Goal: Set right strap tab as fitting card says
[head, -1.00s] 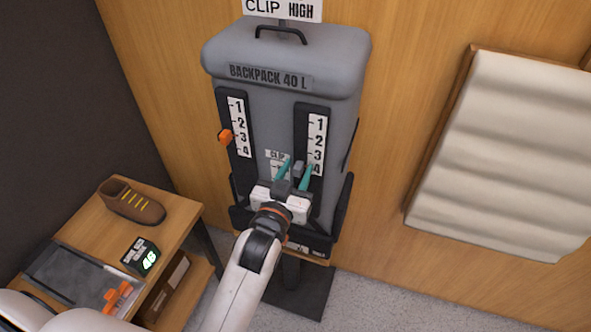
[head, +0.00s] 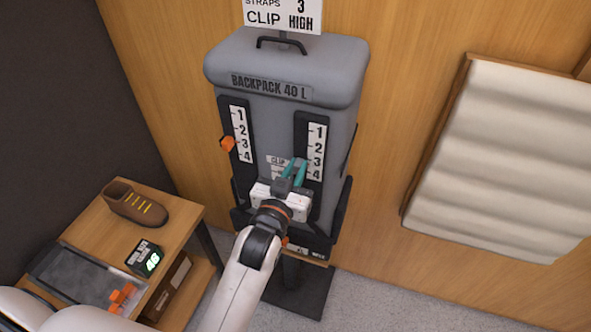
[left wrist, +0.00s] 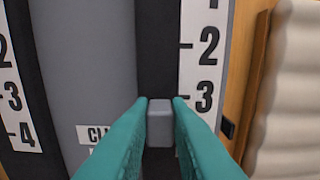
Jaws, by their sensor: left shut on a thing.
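The fitting card (head: 283,14) above the backpack reads STRAPS 3, CLIP HIGH. The grey backpack (head: 280,65) has two dark straps with scales 1 to 4. The orange left strap tab (head: 227,143) sits beside 3. My left gripper (head: 298,161), with teal fingers, is at the lower part of the right strap, left of its scale (head: 317,152). In the left wrist view its fingers (left wrist: 160,101) are shut on a grey tab (left wrist: 159,124) on the right strap. The tab shows near, slightly below, the 3 mark; its exact setting is unclear. My right gripper is out of view.
A cream padded panel (head: 500,160) hangs on the right wall. A clip label is partly hidden behind the gripper.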

